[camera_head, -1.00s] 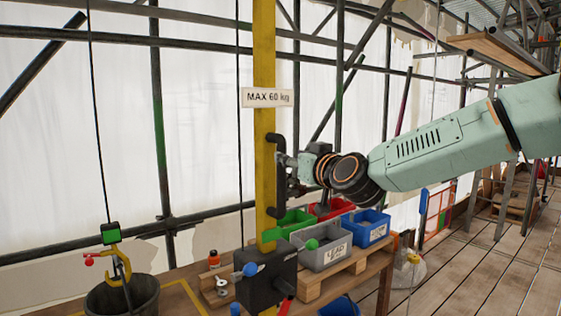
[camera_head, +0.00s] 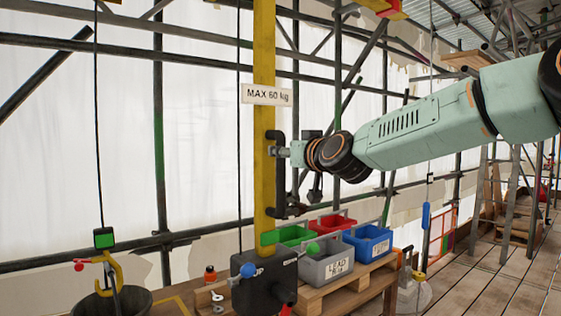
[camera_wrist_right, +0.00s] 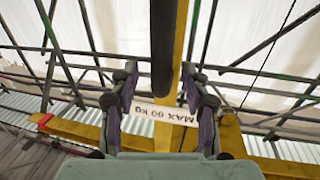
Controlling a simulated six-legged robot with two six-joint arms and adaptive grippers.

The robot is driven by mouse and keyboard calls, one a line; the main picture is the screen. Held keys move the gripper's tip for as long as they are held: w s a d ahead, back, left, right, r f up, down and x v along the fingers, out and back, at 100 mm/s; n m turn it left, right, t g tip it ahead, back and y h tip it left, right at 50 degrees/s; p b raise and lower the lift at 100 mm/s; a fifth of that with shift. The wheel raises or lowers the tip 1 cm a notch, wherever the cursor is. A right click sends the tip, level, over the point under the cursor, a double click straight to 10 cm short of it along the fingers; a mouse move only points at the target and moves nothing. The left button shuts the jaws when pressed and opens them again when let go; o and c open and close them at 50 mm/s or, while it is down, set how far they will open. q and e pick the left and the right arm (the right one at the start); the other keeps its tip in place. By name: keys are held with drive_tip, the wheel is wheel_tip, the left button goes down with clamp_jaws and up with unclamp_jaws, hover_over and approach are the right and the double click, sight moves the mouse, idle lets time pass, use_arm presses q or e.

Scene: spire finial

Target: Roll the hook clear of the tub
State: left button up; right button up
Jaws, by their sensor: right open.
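The yellow hook (camera_head: 112,268) hangs from a cable under a green-faced block (camera_head: 104,238) at the lower left. Its lower part overlaps the dark tub (camera_head: 140,302) in the picture; the tub is cut by the frame's bottom edge. A yellow post (camera_head: 264,60) carries a black bar handle (camera_head: 274,190). My right gripper (camera_head: 284,152) is at the handle's upper half. In the wrist view the right gripper (camera_wrist_right: 160,76) is open, with the black handle (camera_wrist_right: 163,45) between its fingers and a gap on both sides. My left gripper is out of view.
A black box (camera_head: 262,284) with coloured knobs stands at the post's foot. Green, red, grey (camera_head: 326,264) and blue (camera_head: 368,242) bins sit on a pallet to its right. Scaffold tubes and white sheeting stand behind. The plank floor (camera_head: 480,275) at right is mostly clear.

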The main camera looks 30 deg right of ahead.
drive_tip(key=w+b, duration=0.1)
drive_tip(key=w, duration=0.2)
drive_tip(key=shift+r, duration=0.1)
idle(0.3)
drive_tip(key=shift+d, duration=0.15)
drive_tip(key=shift+c, duration=0.4)
drive_tip(key=shift+w, duration=0.1)
clamp_jaws()
